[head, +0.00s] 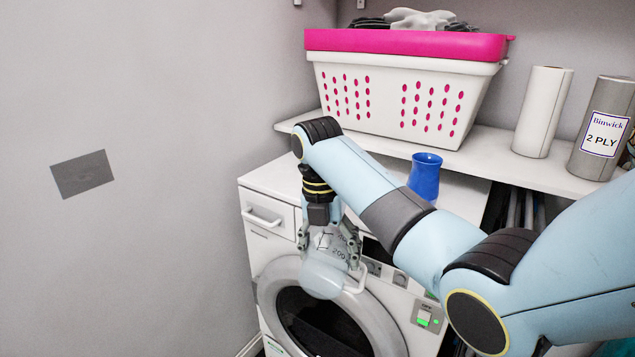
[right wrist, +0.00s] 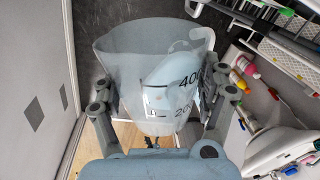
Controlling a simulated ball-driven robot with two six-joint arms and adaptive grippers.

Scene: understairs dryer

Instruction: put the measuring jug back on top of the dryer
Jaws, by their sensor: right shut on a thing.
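The measuring jug (head: 324,272) is clear, with dark number markings. It hangs in front of the upper front of the dryer (head: 270,182), below the level of its top. My right gripper (head: 329,240) is shut on the jug, with fingers on both sides of it. In the right wrist view the jug (right wrist: 150,75) fills the middle, between the fingers of the right gripper (right wrist: 160,97). The dryer is white with a round dark door, partly hidden by the jug and my right arm. My left gripper is not in view.
A blue cup (head: 424,176) stands on the dryer top, right of my wrist. The left part of the top looks bare. A shelf (head: 480,150) behind holds a white and pink laundry basket (head: 395,95) and two paper rolls (head: 543,112). A wall closes the left side.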

